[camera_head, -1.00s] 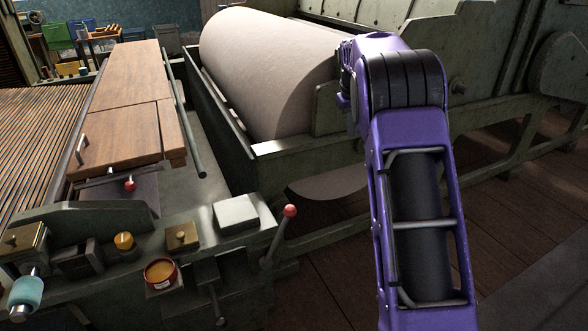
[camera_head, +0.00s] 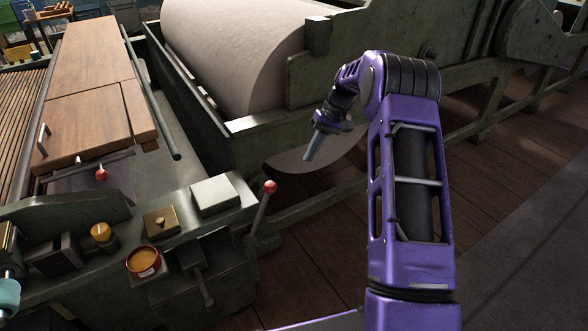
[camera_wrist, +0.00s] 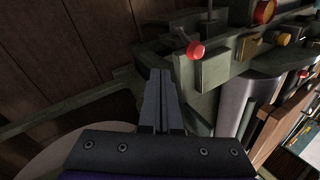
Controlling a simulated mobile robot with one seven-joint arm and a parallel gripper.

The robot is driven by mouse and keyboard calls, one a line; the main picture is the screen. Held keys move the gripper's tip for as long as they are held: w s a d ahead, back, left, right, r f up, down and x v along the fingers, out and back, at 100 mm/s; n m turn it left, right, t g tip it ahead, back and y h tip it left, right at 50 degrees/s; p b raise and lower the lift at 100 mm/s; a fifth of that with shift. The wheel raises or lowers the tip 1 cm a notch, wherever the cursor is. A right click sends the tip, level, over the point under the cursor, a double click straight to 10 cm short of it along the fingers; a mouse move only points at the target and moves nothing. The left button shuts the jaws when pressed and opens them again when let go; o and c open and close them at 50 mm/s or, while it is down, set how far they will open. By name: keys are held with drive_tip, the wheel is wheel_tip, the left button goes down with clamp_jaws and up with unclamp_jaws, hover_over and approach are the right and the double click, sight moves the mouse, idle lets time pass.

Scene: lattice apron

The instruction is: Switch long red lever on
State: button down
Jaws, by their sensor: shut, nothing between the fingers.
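The long lever with a red ball end (camera_head: 270,187) stands at the right corner of the machine's near panel. Its shaft leans up and to the right. The ball also shows in the wrist view (camera_wrist: 195,50), just above and right of my fingertips. My gripper (camera_head: 308,158) is shut and empty, pointing down and left, to the right of and above the lever in the head view. Its two fingers lie together in the wrist view (camera_wrist: 160,75), apart from the ball. The lever's base is partly hidden.
A short red-tipped lever (camera_head: 101,174) sits by the wooden boards (camera_head: 92,120). A red tin (camera_head: 143,261), a yellow knob (camera_head: 101,232) and a pale block (camera_head: 213,195) are on the panel. A large pale roller (camera_head: 240,60) lies behind. Open plank floor (camera_head: 310,235) is at right.

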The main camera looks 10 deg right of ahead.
drive_tip(key=s+a+f, duration=0.1)
drive_tip(key=a+f, duration=0.6)
drive_tip(key=a, duration=0.1)
drive_tip(key=shift+f+b, duration=0.35)
drive_tip(key=shift+f, duration=0.05)
drive_tip(key=shift+a, duration=0.1)
